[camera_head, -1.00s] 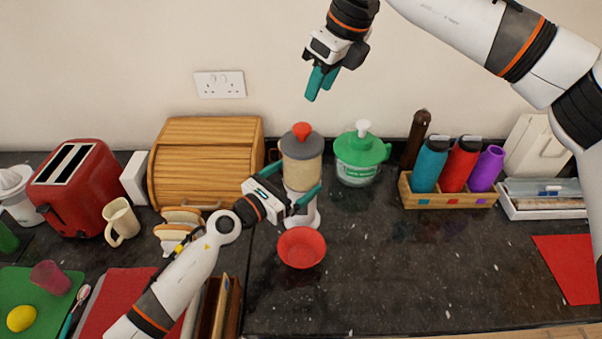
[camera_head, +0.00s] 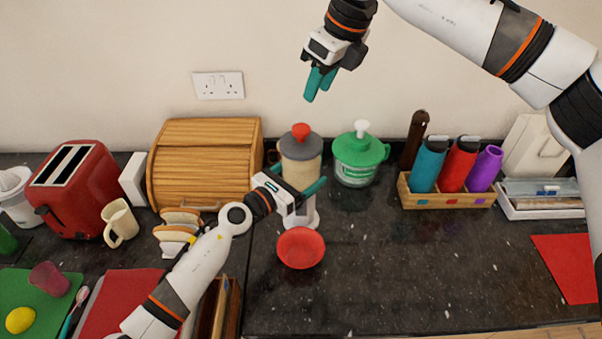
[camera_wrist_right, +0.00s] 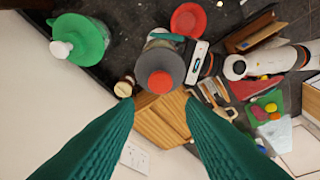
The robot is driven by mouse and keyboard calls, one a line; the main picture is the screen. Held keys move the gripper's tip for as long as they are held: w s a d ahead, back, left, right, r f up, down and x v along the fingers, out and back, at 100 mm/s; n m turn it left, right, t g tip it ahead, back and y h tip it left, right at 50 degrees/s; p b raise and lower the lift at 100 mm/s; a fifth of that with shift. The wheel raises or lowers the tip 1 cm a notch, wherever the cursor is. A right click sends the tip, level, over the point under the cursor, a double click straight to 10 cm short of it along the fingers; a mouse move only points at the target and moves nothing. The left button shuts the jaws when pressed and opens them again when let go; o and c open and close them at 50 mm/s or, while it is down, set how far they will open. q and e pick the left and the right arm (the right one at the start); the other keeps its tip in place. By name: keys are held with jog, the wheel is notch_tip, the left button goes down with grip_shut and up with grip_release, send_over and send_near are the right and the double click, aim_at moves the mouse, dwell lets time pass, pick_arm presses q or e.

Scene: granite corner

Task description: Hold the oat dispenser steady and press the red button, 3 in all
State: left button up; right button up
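The oat dispenser (camera_head: 300,167) stands upright on the counter, with a clear oat-filled body, grey lid and red button (camera_head: 301,131) on top. It also shows from above in the right wrist view (camera_wrist_right: 170,65). My left gripper (camera_head: 298,180) has its teal fingers on either side of the dispenser body; whether they press on it I cannot tell. My right gripper (camera_head: 318,88) is raised well above and behind the dispenser, empty, fingers apart in the right wrist view (camera_wrist_right: 160,100). A red bowl (camera_head: 301,248) sits in front of the dispenser.
A green-lidded dispenser with a white top (camera_head: 359,158) stands close right. A wooden bread bin (camera_head: 205,165) is close left. A wooden rack (camera_head: 448,199) of bottles and a brown mill (camera_head: 414,140) stand farther right. The counter front right of the bowl is clear.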

grip_shut()
dwell(1.5)
